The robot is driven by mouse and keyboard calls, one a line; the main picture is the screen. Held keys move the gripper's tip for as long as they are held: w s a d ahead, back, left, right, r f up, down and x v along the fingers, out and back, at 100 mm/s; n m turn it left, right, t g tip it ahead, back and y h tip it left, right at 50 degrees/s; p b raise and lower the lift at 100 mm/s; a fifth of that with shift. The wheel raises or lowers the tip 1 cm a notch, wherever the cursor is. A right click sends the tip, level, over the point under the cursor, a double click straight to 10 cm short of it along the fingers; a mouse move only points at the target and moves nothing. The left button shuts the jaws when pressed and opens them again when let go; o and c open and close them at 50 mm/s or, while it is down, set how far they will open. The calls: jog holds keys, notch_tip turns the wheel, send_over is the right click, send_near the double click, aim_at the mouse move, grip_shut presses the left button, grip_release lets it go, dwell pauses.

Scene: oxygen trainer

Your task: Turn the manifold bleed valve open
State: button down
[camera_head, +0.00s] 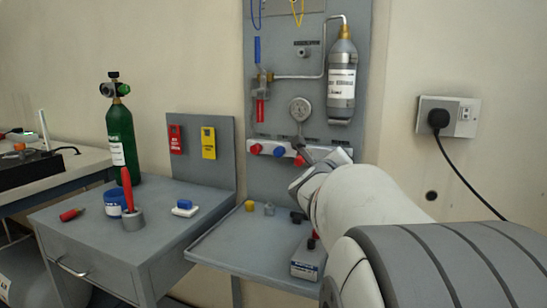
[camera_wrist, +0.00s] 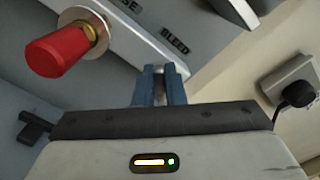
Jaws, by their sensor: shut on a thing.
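The manifold (camera_head: 267,143) is a pale bar on the grey wall panel in the head view, with red and blue knobs along it.
A pressure gauge (camera_head: 301,108) and a grey bottle (camera_head: 342,85) are mounted above the manifold. Small parts and a labelled box (camera_head: 308,262) lie on the shelf (camera_head: 240,253) below. A wall socket (camera_head: 447,117) with a black plug is at right. A green cylinder (camera_head: 121,140) stands at left.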

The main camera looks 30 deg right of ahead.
jog(key=n+p, duration=0.1)
jog(key=n, duration=0.2)
jog(key=shift+n, duration=0.3)
jog(key=n+p, duration=0.1)
jog(key=n, duration=0.2)
jog(key=shift+n, duration=0.3)
jog(key=n+p, duration=0.1)
jog(key=n, duration=0.2)
jog(key=shift+n+p, duration=0.4)
jog(key=n+p, duration=0.1)
jog(key=n, duration=0.2)
jog(key=shift+f+n+p, duration=0.1)
jog(key=shift+n+p, duration=0.2)
jog(key=n+p, duration=0.3)
jog(key=n, duration=0.3)
jog(key=shift+d, duration=0.1)
jog(key=n+p, duration=0.1)
jog(key=n, duration=0.2)
jog(key=n+p, duration=0.2)
jog(key=n, duration=0.1)
jog(key=shift+s+f, duration=0.15)
jog(key=shift+f, duration=0.05)
jog(key=c, duration=1.5)
grip_release()
